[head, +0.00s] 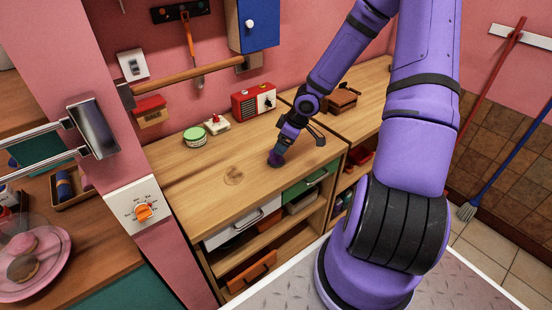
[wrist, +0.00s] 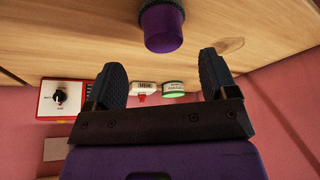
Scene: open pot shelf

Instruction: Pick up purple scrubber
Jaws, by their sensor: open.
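The purple scrubber (head: 275,158) stands on the wooden counter top (head: 205,180), near the counter's front right part. It also shows at the top of the wrist view (wrist: 162,30), with a dark part where it meets the wood. My gripper (wrist: 161,58) is open and empty, its two black fingers spread apart. The scrubber lies beyond the fingertips, roughly in line with the gap between them, and not between the fingers. In the head view my gripper (head: 298,142) is low over the counter, close beside the scrubber and partly overlapping it.
A red radio (head: 253,101), a green-lidded tin (head: 195,137) and a small white and red item (head: 217,125) stand toward the back of the counter. A brown item (head: 342,98) sits on the adjoining counter. The counter's front left is clear.

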